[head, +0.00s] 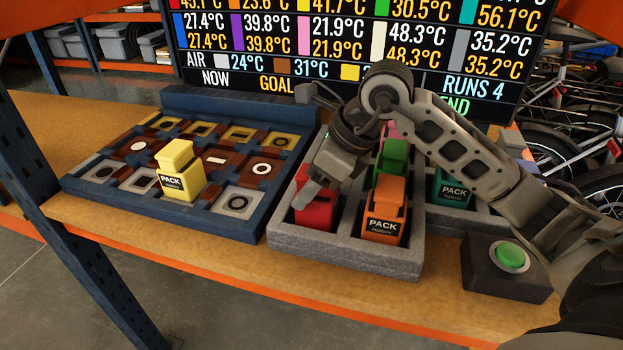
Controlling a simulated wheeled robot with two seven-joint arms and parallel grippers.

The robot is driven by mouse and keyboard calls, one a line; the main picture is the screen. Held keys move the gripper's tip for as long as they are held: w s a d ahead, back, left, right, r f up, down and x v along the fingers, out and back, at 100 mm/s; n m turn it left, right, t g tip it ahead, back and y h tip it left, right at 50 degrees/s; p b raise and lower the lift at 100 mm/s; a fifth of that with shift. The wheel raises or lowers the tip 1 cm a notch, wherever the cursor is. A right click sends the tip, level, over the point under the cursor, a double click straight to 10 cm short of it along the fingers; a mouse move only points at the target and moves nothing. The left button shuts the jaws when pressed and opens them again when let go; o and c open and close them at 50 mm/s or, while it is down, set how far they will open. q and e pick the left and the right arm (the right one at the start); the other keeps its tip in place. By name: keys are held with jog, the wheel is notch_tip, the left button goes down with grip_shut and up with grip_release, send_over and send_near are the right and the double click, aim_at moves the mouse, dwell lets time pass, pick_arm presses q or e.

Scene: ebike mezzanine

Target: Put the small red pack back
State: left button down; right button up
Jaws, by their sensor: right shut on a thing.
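The small red pack (318,213) sits in the front left compartment of the grey tray (350,254). My right gripper (312,196) is over it, pointing down, and is shut on the red pack. The fingers and wrist hide part of the pack's top and left side. I cannot tell whether the pack rests fully on the tray floor. My left gripper is not in view.
In the grey tray are an orange pack (385,212), a green pack (393,158) and a teal pack (452,190). A yellow pack (180,171) stands on the blue board (230,221). A green button (509,255) is at right; a screen (350,40) stands behind.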

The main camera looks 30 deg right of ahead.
jog(key=o, duration=1)
jog(key=shift+f, duration=0.2)
jog(key=o, duration=0.4)
jog(key=shift+o, duration=0.2)
jog(key=shift+r, duration=0.1)
jog(key=shift+r, duration=0.2)
jog(key=v, duration=1.2)
